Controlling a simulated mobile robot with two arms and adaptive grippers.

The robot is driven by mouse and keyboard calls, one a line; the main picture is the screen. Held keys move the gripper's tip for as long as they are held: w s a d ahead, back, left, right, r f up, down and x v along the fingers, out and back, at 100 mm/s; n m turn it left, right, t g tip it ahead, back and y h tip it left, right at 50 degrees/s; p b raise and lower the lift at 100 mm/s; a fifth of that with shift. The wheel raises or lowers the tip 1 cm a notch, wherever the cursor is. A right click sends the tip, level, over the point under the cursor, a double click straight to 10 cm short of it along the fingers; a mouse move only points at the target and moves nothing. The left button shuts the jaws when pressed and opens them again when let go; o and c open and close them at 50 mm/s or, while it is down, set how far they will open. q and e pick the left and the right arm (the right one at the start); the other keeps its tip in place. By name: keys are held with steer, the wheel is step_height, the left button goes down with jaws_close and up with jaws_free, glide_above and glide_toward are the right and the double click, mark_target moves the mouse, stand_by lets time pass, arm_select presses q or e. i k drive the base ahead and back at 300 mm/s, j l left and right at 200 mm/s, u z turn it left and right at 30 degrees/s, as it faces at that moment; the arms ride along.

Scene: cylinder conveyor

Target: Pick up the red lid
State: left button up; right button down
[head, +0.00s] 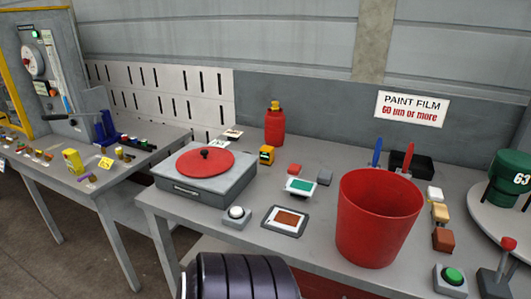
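The red lid (198,166) is a flat round disc with a small black knob on top. It lies on a grey box-like unit (190,191) with a handle-like bar on its front, at the left part of the grey table. Nothing covers the lid. A large open red bucket (377,225) stands upright to the right on the same table, apart from the lid. Neither of my grippers shows in the head view.
A white button box (236,217) and framed brown panel (285,221) sit in front. A second table (125,170) with small items stands at left.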

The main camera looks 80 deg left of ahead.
mark_target(201, 162)
steer(key=u, duration=2.95)
steer(key=i+j, duration=0.25)
steer(key=j+u, duration=0.05)
steer(key=j, duration=0.05)
